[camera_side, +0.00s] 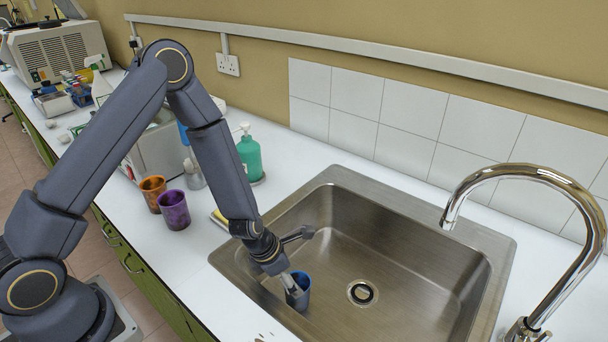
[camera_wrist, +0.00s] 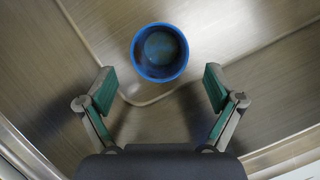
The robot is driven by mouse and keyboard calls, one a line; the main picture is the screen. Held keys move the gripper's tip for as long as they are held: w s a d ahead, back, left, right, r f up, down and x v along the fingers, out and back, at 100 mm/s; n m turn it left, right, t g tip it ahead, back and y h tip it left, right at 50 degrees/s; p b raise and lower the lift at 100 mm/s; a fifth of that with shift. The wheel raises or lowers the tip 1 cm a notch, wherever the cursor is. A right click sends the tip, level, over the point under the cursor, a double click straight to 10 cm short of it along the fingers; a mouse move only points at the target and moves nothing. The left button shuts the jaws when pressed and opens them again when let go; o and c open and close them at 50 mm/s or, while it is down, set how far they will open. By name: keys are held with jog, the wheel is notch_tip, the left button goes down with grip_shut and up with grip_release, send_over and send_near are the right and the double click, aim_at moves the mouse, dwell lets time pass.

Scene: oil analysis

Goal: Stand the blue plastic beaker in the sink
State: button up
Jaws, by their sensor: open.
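The blue plastic beaker (camera_side: 305,288) is in the sink (camera_side: 345,215), near its front left side. In the wrist view the beaker (camera_wrist: 160,52) shows its round rim and open mouth, and it looks upright on the sink floor. My gripper (camera_side: 292,283) reaches down into the sink close beside the beaker and partly hides it in the side view. In the wrist view my gripper (camera_wrist: 159,84) has its green-padded fingers spread wide, with nothing between the pads. The beaker shows beyond the fingertips, apart from both.
A chrome tap (camera_side: 520,172) arches over the right side of the sink. The drain (camera_side: 362,292) lies right of the beaker. An orange beaker (camera_side: 153,192), a purple beaker (camera_side: 174,210) and a green pump bottle (camera_side: 250,155) stand on the counter to the left. Most of the sink floor is clear.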

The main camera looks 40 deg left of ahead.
jog(key=s+a+r+m+t, duration=0.1)
jog(key=s+a+r+m, duration=0.15)
jog(key=r+m, duration=0.8)
jog(key=s+a+r+m, duration=0.25)
jog(key=r+m, duration=0.45)
jog(key=r, duration=0.7)
jog(key=s+a+r+m+y, duration=0.1)
jog(key=s+a+r+m, duration=0.4)
jog(key=s+r+m, duration=0.4)
jog(key=s+m, duration=0.4)
jog(key=shift+r+t+y, duration=0.2)
jog(key=shift+t+y, duration=0.1)
jog(key=shift+y, duration=0.1)
